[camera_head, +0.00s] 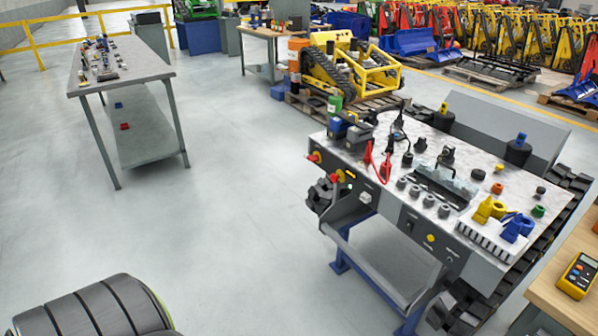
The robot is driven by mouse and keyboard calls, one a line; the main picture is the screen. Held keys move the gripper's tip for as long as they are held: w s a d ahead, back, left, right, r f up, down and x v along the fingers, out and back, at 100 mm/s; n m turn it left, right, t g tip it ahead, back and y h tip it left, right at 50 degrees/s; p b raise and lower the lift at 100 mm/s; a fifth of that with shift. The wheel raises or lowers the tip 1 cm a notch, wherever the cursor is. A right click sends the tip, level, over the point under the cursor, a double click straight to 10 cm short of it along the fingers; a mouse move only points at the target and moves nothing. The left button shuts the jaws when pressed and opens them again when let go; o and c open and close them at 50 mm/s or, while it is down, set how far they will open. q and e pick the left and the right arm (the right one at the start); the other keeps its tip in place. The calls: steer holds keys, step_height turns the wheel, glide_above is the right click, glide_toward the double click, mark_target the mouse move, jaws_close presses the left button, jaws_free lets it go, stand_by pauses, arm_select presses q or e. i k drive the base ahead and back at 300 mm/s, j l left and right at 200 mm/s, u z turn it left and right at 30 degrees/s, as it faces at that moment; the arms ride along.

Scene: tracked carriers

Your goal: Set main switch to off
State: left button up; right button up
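A tracked carrier with a pale worktop (385,140) stands right of centre, its dark front panel (390,212) facing me. At the panel's left end are two red rotary knobs on yellow, an upper one (315,157) and a lower one (337,177). A small green light (350,186) shows beside the lower knob. Farther right are a dark switch (410,222) and a yellow round button (430,238). I cannot tell which is the main switch, and the knob positions are too small to read. Neither of my grippers is in view.
A grey table (120,65) with small parts stands at the upper left. A wooden bench (570,290) with a yellow meter (578,275) is at the right edge. Red and black leads and colored caps lie on the carrier top. The floor left of the carrier is clear.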

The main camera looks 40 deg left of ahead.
mark_target(312, 158)
steer(key=u, duration=1.1)
steer(key=i+j+z, duration=0.1)
steer(key=i, duration=0.4)
